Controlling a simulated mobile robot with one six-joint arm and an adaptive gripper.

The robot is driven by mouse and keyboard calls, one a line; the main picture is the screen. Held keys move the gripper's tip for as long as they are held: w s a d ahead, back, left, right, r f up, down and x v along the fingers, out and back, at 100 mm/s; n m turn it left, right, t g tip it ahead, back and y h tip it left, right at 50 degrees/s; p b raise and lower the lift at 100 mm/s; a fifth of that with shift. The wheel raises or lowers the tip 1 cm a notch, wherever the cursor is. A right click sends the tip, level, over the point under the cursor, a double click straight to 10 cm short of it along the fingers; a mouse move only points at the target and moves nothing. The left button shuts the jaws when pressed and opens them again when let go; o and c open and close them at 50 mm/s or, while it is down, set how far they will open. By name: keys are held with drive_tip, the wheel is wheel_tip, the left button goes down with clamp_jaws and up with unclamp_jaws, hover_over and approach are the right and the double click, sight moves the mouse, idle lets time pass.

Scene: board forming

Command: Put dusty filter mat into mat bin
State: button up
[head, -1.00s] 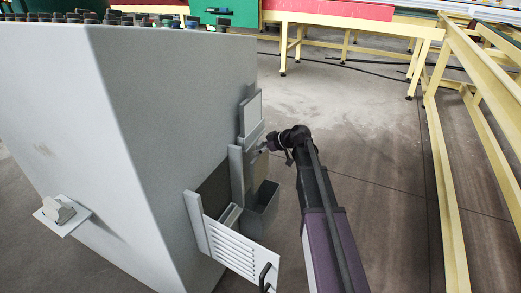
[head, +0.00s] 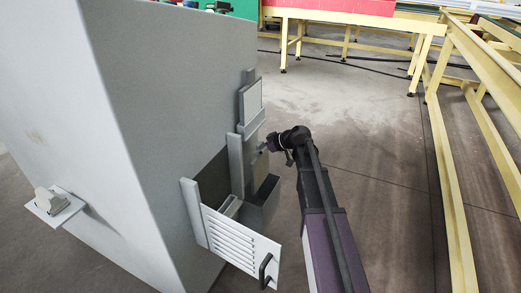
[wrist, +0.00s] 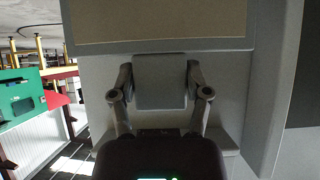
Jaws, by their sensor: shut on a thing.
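My gripper (head: 263,149) is at the side of the large grey cabinet, above the dark grey open-topped bin (head: 265,214). In the wrist view my gripper (wrist: 160,88) is shut on a grey tab (wrist: 160,92), one finger on each side. A tan panel with a grey rim, apparently the dusty filter mat (wrist: 160,20), lies just beyond the tab. In the head view a narrow tan strip shows below my gripper, just above the bin mouth. Whether the mat's lower edge is inside the bin is hard to tell.
The grey cabinet (head: 165,110) fills the left. Its louvred door (head: 238,238) stands open beside a dark opening (head: 213,180). A pale panel (head: 251,101) stands in a holder above. Yellow frames (head: 440,140) stand to the right; the floor between is clear.

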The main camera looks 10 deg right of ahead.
sight(262, 161)
drive_tip(key=shift+f+b, duration=3.1)
drive_tip(key=shift+f, duration=0.3)
drive_tip(key=o, duration=1.3)
drive_tip(key=shift+c, duration=0.2)
drive_tip(key=shift+r, duration=0.2)
wheel_tip(262, 161, up, 12)
drive_tip(key=p, duration=1.2)
drive_tip(key=shift+f, duration=0.2)
drive_tip(key=shift+s, duration=0.1)
